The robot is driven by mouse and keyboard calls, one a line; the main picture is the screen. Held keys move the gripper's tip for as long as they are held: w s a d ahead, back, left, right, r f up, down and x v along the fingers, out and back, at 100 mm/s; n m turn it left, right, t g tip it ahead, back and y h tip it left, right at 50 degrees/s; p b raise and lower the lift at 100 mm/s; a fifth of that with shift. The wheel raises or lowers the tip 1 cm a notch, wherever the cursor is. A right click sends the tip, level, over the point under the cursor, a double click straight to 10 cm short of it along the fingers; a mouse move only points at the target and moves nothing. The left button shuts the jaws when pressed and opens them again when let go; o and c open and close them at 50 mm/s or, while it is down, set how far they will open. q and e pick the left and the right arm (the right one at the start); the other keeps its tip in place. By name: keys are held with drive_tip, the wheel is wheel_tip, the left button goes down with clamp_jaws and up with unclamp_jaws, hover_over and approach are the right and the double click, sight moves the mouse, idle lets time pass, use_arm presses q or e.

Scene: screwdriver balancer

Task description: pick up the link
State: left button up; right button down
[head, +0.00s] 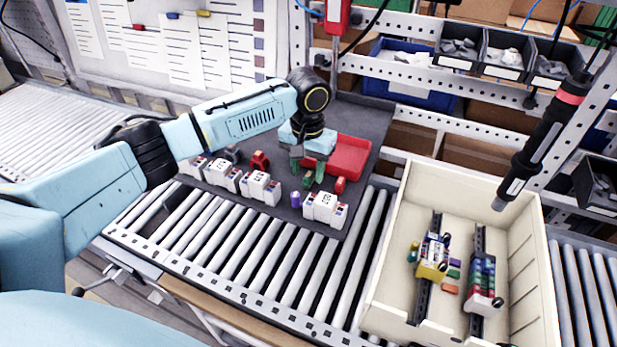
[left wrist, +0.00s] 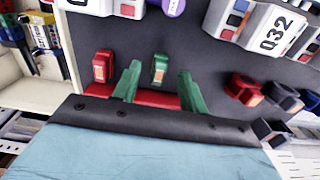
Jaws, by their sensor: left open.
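A small green link (left wrist: 159,68) with a pale orange face lies on the dark mat (left wrist: 212,60) in the left wrist view. It also shows small below the gripper in the head view (head: 307,182). My left gripper (head: 308,170) is open, pointing down over the mat. In the left wrist view its two green fingers (left wrist: 160,90) stand on either side of the green link, apart from it. I cannot tell the exact height of the fingertips. A red link (left wrist: 103,65) lies just beside the left finger, also in the head view (head: 340,185). My right gripper is not in view.
A red tray (head: 350,156) is right behind the gripper. White terminal modules (head: 325,208) stand along the mat's front, with a purple piece (head: 295,200) among them. Another red piece (head: 259,160) lies left. A cream bin (head: 395,255) and a hanging screwdriver (head: 545,135) are at right.

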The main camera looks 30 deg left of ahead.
use_arm(q)
drive_tip(key=shift+f, duration=1.25)
clamp_jaws()
drive_tip(key=shift+r, duration=0.1)
